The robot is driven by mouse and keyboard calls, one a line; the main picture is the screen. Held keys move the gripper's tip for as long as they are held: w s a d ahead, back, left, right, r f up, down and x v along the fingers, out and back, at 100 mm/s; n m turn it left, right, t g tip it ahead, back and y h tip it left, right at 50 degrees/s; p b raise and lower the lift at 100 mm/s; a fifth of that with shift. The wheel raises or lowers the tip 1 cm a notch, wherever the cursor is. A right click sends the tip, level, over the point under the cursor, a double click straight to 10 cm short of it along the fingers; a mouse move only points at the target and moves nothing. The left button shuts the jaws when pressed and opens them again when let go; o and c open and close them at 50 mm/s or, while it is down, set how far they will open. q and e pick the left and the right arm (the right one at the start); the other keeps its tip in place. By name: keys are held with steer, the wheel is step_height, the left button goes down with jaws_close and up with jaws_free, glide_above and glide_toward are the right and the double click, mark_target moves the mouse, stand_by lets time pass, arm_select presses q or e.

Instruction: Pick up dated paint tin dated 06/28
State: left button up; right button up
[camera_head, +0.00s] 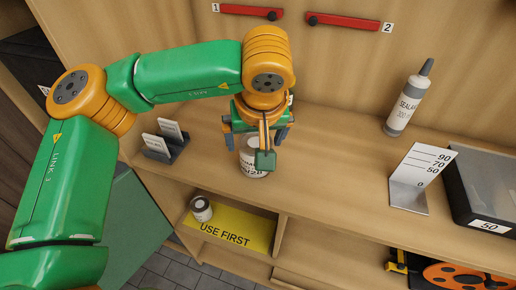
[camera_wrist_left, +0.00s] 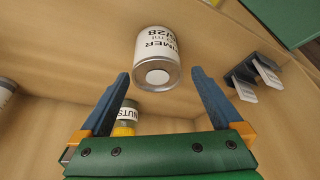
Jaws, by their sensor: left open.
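A white paint tin (camera_head: 252,170) stands on the bench top under my left gripper, partly hidden by it in the head view. In the left wrist view this tin (camera_wrist_left: 156,62) lies just beyond the fingertips, with an upside-down label on which "/28" can be read; the first date digits are unclear. My left gripper (camera_head: 256,140) is open and empty, its blue fingers (camera_wrist_left: 161,82) apart, pointing at the tin. A second small tin (camera_head: 201,209) stands on the lower shelf, its label too small to read. My right gripper is not in view.
A yellow "USE FIRST" mat (camera_head: 238,230) lies on the lower shelf. A card holder (camera_head: 166,148) stands left, a sealant tube (camera_head: 406,102) and scale plate (camera_head: 416,180) right, beside a dark box (camera_head: 488,180). A jar marked "NUTS" (camera_wrist_left: 126,116) shows in the wrist view.

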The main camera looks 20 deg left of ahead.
arm_select(q)
steer(key=x, duration=0.2)
steer(key=p+x, duration=0.1)
steer(key=x, duration=0.2)
steer(key=p+x, duration=0.1)
steer(key=x, duration=0.1)
steer(key=shift+w+f, duration=0.1)
steer(key=shift+w, duration=0.4)
steer(key=c, duration=1.5)
